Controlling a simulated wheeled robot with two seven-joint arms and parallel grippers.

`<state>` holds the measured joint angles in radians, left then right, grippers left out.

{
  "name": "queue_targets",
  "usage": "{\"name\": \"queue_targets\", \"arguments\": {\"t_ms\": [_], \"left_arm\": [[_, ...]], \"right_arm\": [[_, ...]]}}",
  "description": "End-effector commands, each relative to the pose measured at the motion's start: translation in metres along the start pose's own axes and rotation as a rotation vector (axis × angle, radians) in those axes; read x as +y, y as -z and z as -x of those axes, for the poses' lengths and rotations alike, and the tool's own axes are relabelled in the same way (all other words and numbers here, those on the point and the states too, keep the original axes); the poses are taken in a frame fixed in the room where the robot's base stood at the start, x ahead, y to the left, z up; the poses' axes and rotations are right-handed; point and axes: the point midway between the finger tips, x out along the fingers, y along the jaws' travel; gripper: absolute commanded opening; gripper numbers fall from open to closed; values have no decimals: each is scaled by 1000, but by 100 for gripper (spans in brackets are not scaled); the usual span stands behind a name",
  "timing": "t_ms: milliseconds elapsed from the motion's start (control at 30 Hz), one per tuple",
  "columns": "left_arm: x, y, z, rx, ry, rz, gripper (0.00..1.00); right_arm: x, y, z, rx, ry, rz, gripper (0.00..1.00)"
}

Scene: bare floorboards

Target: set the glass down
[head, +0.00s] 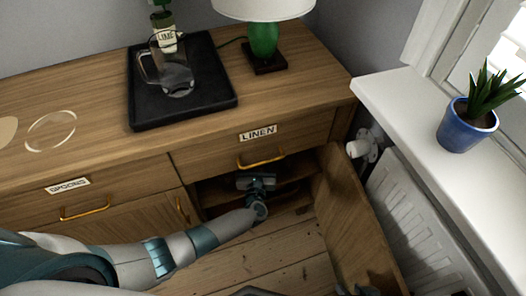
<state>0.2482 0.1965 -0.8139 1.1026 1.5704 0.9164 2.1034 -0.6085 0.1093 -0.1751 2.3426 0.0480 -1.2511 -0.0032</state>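A clear glass vessel with a handle (176,80) stands upright on the black tray (143,112) on the sideboard, in front of a green bottle labelled LIME (166,38). No gripper touches it. My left arm comes in from the left, and its gripper (257,181) is low in front of the open compartment under the LINEN drawer, well below the tray. Its fingers are hidden behind the hand. My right gripper (354,289) shows only as dark tips at the bottom edge, beside the open door; most of it is cut off. I see no glass in either gripper.
A lamp with a green base (264,40) stands right of the tray. A pale ring (51,131) lies on the sideboard top (95,110). The open wooden door (345,215) stands between the compartment and the radiator (420,225). A blue plant pot (465,127) sits on the sill.

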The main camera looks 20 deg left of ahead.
Motion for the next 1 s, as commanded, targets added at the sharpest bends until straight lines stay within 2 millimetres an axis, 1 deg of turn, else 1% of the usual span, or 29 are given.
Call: {"name": "queue_targets", "arguments": {"t_ms": [400, 433, 467, 500, 800, 967, 1000], "left_arm": [[-1, 3, 0, 0, 0, 1, 0], [0, 2, 0, 1, 0, 0, 52], [0, 2, 0, 1, 0, 0, 59], [0, 2, 0, 1, 0, 0, 63], [0, 2, 0, 1, 0, 0, 63], [0, -2, 0, 0, 0, 0, 63], [0, 1, 4, 2, 0, 1, 63]], "right_arm": [[-3, 2, -3, 18, 8, -1, 31], [-4, 3, -2, 20, 9, -1, 31], [-4, 3, -2, 20, 9, -1, 31], [-4, 3, -1, 20, 9, -1, 31], [-4, 2, -1, 19, 9, -1, 31], [-2, 1, 3, 5, 4, 0, 31], [-1, -1, 1, -2, 1, -1, 31]]}}
